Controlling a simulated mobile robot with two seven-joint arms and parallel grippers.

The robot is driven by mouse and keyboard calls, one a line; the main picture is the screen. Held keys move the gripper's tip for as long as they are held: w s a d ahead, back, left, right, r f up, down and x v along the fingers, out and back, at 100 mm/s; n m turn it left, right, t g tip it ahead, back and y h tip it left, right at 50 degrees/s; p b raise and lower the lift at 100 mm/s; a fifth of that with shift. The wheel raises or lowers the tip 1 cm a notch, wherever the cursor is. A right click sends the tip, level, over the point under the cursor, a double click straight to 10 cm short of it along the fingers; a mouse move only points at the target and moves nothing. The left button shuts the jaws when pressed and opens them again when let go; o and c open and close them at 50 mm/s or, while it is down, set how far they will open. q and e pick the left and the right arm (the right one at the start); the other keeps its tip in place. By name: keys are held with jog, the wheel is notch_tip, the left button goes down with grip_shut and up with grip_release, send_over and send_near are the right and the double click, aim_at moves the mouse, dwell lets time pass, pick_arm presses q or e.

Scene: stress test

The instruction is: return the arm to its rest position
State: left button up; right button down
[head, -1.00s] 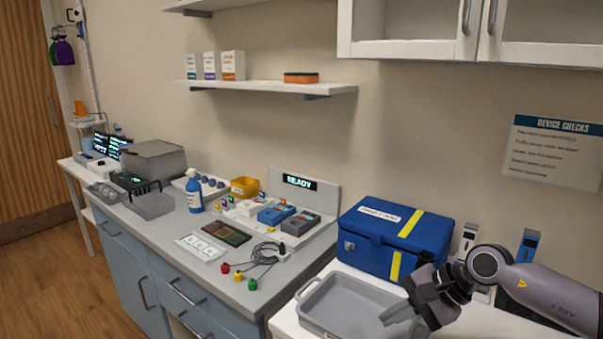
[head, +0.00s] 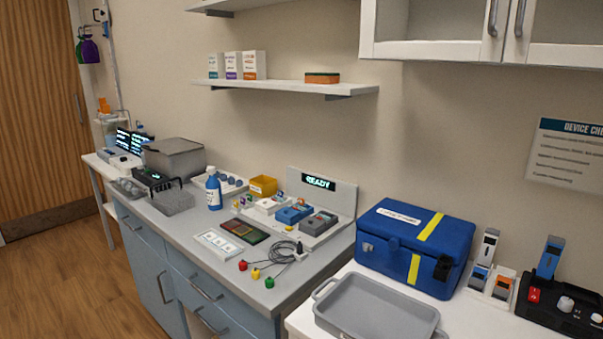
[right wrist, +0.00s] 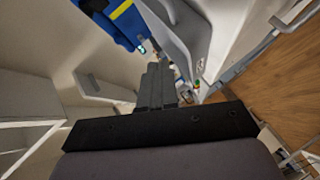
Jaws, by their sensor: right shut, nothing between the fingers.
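My right arm and gripper are out of the head view. In the right wrist view my right gripper (right wrist: 157,84) shows its dark fingers together, with nothing held between them. The fingers are clear of the blue case (right wrist: 118,18), which shows at the top left of that view. In the head view the blue first-aid case (head: 413,240) with yellow straps stands on the white counter. My left gripper is in neither view.
A grey tray (head: 375,309) stands in front of the case. A black device with a red switch (head: 562,300) is at the right. A wall shelf (head: 290,87) hangs above.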

jog(key=s+d+f+m+g, duration=0.2)
jog(key=s+f+m+g, duration=0.35)
jog(key=s, duration=0.45)
jog(key=s+d+f+m+g, duration=0.1)
jog(key=s+f+m+g, duration=0.45)
jog(key=s, duration=0.55)
jog(key=w+a+f+t+y, duration=0.2)
jog(key=w+f+t, duration=0.4)
jog(key=f, duration=0.3)
jog(key=shift+w+a+f+t, duration=0.2)
jog(key=shift+f+t, duration=0.15)
jog(key=shift+t, duration=0.25)
jog(key=shift+r, duration=0.1)
